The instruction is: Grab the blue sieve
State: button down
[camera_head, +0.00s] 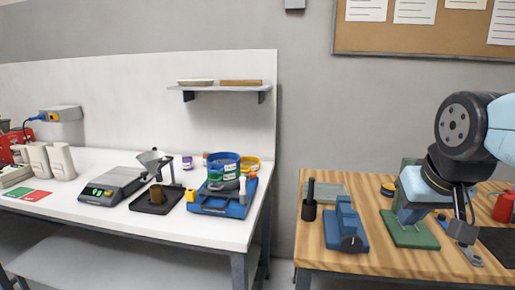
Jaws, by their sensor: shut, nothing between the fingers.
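The blue sieve (223,163) stands on the left white bench, towards its right end. It is a round blue ring with pale labels, and a green ring shows beneath it. It sits at the back of a blue tray (217,207). My gripper (406,217) hangs low over the right wooden table, above a green base plate, far to the right of the sieve. It is shut and empty. Its fingertips are small and partly hidden by my wrist.
A funnel on a stand (155,165), a scale (112,187) and white containers (61,162) stand left of the sieve. A yellow ring (250,163) sits behind it. A blue vise (346,228) and a black-handled tool (309,203) stand on the wooden table (400,266). A gap separates the tables.

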aim_at(221, 162)
jog(key=i, duration=0.9)
jog(key=u, duration=0.1)
